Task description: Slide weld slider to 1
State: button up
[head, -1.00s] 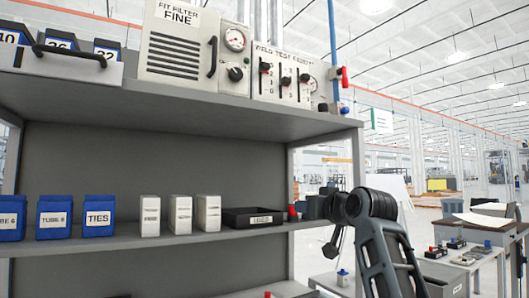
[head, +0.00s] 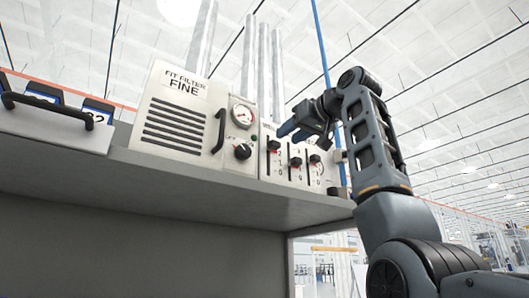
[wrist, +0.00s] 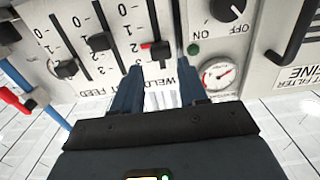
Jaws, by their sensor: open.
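The slider panel (head: 289,168) has three vertical slots with dark knobs. The weld slider (head: 274,145) is the leftmost in the head view, high in its slot. In the inverted wrist view, the weld slider (wrist: 158,50) has a red mark beside it and sits near 2 on a 0-to-3 scale. My gripper (head: 290,134) is raised in front of the panel's top. In the wrist view my gripper (wrist: 160,72) is open and empty. Its fingers point at the panel, with the weld knob just beyond and between the tips; contact cannot be told.
The test slider (wrist: 100,42) and feed slider (wrist: 65,68) stand beside the weld slider. The filter box (head: 178,115) with its handle (head: 219,131), a gauge (head: 242,116) and an on/off knob (head: 242,151) are close by. The shelf (head: 200,182) runs below the panel.

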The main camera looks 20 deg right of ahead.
aim_at(277, 142)
jog(key=p+x, duration=0.3)
jog(key=x, duration=0.3)
jog(key=shift+w+a+r, duration=0.1)
jog(key=shift+w+r, duration=0.1)
jog(key=shift+w, duration=0.05)
jog(key=shift+w+a+f, duration=0.1)
jog(key=shift+w+a, duration=0.1)
jog(key=shift+w, duration=0.45)
jog(key=shift+c, duration=0.3)
grip_shut()
